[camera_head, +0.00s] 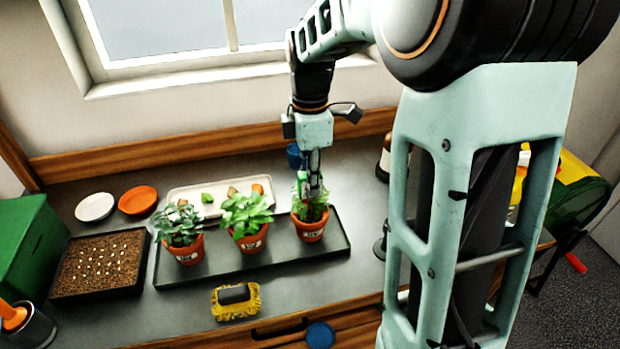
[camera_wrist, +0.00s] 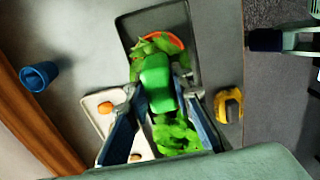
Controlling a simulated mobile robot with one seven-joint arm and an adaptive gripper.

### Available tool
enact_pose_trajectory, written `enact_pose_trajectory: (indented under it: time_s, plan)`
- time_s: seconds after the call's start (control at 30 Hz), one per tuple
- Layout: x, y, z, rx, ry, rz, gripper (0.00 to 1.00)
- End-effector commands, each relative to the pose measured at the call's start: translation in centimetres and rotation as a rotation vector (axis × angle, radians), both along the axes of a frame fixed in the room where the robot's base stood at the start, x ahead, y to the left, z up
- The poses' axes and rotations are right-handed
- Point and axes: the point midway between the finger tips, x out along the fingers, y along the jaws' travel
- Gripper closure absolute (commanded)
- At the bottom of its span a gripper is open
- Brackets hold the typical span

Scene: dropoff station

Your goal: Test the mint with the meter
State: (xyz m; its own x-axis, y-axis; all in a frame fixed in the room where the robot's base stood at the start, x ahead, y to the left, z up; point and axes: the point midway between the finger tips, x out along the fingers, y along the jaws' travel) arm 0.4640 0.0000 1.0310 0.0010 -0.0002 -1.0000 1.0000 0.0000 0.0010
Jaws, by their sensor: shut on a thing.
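Three potted plants stand upright in a row on a long dark tray (camera_head: 276,262): a left plant (camera_head: 179,225), a middle plant (camera_head: 246,215) and a right plant (camera_head: 312,228). Their pot labels are too small to read, so I cannot tell which is the mint. My gripper (camera_head: 314,190) points down over the right plant. In the wrist view my gripper (camera_wrist: 157,92) is shut on a green block-like body, apparently the meter (camera_wrist: 156,82). The meter covers part of the right plant's leaves (camera_wrist: 160,46). Its lower end is hidden, so I cannot tell whether it touches soil.
A pale tray (camera_head: 180,197) with small items lies behind the plants, beside a blue cup (camera_head: 294,154). A yellow brush (camera_head: 236,301) lies in front. A seed tray (camera_head: 100,264), white saucer (camera_head: 95,207), orange saucer (camera_head: 138,200) and green box (camera_head: 30,245) stand left.

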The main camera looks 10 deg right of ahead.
Motion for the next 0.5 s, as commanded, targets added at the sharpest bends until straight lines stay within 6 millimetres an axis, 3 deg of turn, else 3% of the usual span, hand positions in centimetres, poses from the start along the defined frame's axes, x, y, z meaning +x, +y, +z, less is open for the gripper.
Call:
enact_pose_trajectory:
  time_s: [0.5]
  plan:
    - [-0.01,0.00,-0.92,0.000,0.000,0.000,1.00]
